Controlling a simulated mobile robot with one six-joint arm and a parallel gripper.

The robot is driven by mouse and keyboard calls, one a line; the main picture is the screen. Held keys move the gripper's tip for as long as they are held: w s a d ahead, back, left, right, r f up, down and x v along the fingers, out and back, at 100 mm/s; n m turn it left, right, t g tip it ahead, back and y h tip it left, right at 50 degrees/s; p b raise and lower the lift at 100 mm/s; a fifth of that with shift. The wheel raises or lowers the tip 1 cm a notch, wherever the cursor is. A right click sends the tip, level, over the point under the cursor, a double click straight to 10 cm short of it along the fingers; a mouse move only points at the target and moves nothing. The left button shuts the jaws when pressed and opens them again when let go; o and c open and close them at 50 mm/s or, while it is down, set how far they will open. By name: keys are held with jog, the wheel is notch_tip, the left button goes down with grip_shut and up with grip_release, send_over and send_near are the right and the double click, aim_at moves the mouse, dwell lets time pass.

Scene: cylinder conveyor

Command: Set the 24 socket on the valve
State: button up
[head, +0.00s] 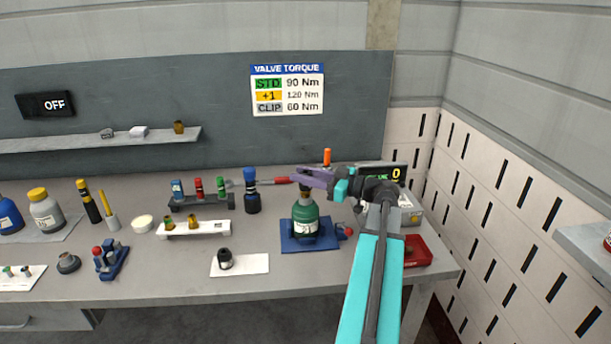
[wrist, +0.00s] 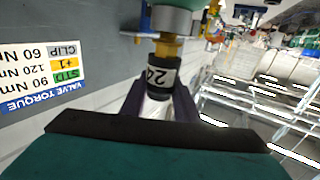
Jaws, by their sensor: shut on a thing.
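The 24 socket (wrist: 160,76), dark with a white "24" label, is between my gripper's fingers (wrist: 158,99) in the wrist view. It lines up with the brass valve (wrist: 168,47) of the green cylinder and appears to meet it; I cannot tell how far it is seated. In the head view my purple gripper (head: 306,173) is above the green cylinder (head: 305,217), which stands upright in a blue holder (head: 290,246). The gripper hides the socket and most of the valve there.
Left of the cylinder are a dark blue-topped tool (head: 251,190), a dark rack (head: 185,207) and a white rack (head: 176,233). A red-handled tool (head: 270,181) lies behind. A grey box (head: 410,212) and red tray (head: 416,250) are right. The front bench edge is mostly clear.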

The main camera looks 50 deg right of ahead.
jog(key=shift+f+b, duration=0.7)
jog(key=shift+b, duration=0.05)
jog(key=o, duration=1.2)
jog(key=shift+r, duration=0.1)
jog(key=shift+r, duration=2.95)
